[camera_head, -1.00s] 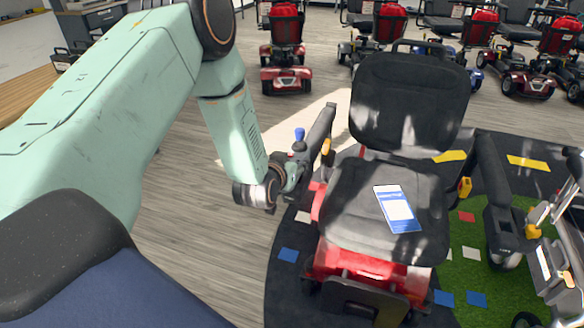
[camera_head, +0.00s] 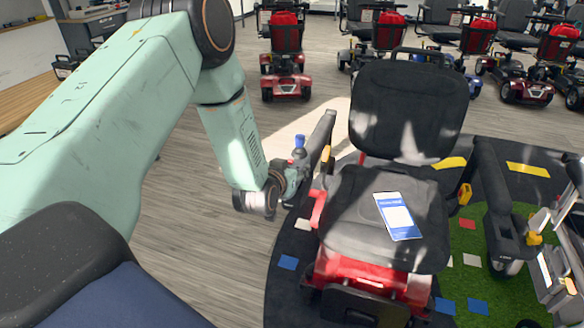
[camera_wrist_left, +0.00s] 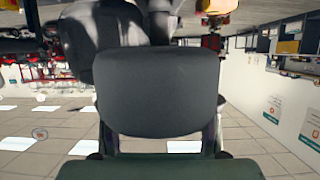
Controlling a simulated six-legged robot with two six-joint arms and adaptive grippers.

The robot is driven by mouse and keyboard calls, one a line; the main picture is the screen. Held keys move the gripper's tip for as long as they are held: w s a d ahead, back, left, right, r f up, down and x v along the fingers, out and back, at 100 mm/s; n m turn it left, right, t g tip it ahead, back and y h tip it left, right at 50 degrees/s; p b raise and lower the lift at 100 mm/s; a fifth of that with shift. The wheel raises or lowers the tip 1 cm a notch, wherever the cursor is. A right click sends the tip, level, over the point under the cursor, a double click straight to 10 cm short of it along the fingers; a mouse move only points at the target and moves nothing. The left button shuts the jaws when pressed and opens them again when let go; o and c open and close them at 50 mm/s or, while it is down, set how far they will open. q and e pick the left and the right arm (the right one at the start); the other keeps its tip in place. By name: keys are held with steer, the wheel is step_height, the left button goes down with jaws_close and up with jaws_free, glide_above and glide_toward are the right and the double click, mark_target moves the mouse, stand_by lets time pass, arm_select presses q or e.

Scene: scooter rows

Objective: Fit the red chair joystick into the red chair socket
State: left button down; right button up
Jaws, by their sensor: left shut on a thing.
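The red chair (camera_head: 383,218) has a dark seat and backrest over a red base and faces me. Its backrest also shows in the left wrist view (camera_wrist_left: 160,92). My left gripper (camera_head: 296,171) is beside the front end of the chair's armrest (camera_head: 322,138), at the left in the head view. It is shut on the joystick, whose blue knob (camera_head: 299,141) sticks up above the fingers. The rest of the joystick is hidden by the gripper. I cannot make out the socket, or whether the joystick touches it. My right gripper is not in view.
A blue and white leaflet (camera_head: 398,215) lies on the seat. The other armrest (camera_head: 487,165) stands at the right, beside a metal frame (camera_head: 560,255). Several scooters, one red (camera_head: 284,55), stand behind.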

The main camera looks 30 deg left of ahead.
arm_select(q)
steer(key=shift+r, duration=0.15)
steer(key=shift+f, duration=0.4)
stand_by(0.4)
steer(key=shift+f+b, duration=1.85)
steer(key=shift+f, duration=0.4)
steer(key=shift+f, duration=0.15)
steer(key=shift+c, duration=2.4)
jaws_free()
steer(key=shift+o, duration=0.2)
steer(key=shift+s+f, duration=0.1)
steer(key=shift+f, duration=0.05)
steer(key=v, duration=1.2)
